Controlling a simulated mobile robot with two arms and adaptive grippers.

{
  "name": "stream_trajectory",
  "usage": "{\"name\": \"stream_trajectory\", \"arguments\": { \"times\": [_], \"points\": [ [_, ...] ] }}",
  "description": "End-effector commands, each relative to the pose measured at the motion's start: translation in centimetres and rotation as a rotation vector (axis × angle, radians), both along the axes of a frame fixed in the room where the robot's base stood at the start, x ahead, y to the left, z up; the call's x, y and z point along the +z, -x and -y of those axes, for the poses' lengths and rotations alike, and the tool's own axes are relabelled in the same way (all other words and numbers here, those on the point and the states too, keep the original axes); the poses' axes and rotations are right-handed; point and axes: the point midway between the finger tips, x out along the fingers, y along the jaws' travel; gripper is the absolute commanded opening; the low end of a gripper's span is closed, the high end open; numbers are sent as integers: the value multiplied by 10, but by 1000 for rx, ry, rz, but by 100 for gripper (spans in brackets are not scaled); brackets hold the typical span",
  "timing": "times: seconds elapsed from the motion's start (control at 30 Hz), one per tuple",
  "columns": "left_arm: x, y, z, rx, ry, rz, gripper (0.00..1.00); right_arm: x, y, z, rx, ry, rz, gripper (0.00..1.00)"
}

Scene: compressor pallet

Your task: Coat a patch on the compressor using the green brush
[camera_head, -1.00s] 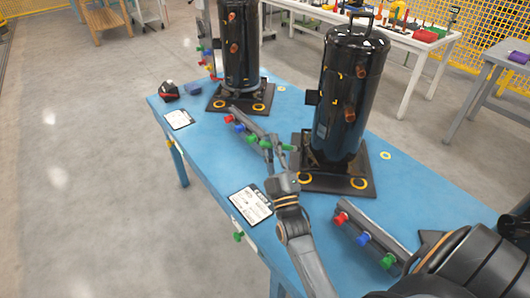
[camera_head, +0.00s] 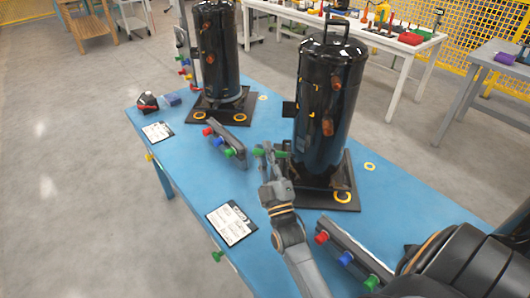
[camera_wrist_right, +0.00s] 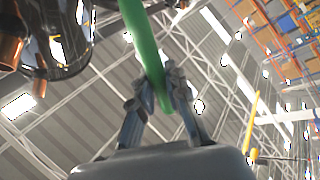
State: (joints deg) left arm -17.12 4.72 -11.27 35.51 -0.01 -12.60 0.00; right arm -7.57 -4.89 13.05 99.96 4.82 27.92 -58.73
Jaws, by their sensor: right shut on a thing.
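My right gripper (camera_head: 270,160) is shut on the green brush (camera_head: 259,152), beside the lower left side of the nearer black compressor (camera_head: 326,110). In the head view the brush is small and partly hidden by the fingers. In the right wrist view the green handle (camera_wrist_right: 144,45) runs between the two fingers (camera_wrist_right: 160,95). The compressor's dark body (camera_wrist_right: 65,35) and copper fittings show at the upper left there. I cannot tell whether the brush touches the compressor. My left gripper is not in view.
The blue table (camera_head: 285,245) carries a second compressor (camera_head: 215,50) at the back left. A rack with red, blue and green knobs (camera_head: 225,140) lies left of my gripper; another (camera_head: 350,255) lies at front right. A clipboard (camera_head: 231,223) lies near the left edge.

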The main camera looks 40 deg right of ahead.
Motion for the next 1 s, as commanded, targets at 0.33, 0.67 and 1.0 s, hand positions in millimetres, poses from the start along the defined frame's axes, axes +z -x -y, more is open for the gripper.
{"name": "stream_trajectory", "arguments": {
  "times": [0.33,0.67,1.0],
  "points": [
    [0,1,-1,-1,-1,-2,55,0,0,1,0,1,0,0],
    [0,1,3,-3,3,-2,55,0,-1,8,0,1,0,0],
    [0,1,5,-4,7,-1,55,0,-1,15,0,1,0,0]
  ]
}}
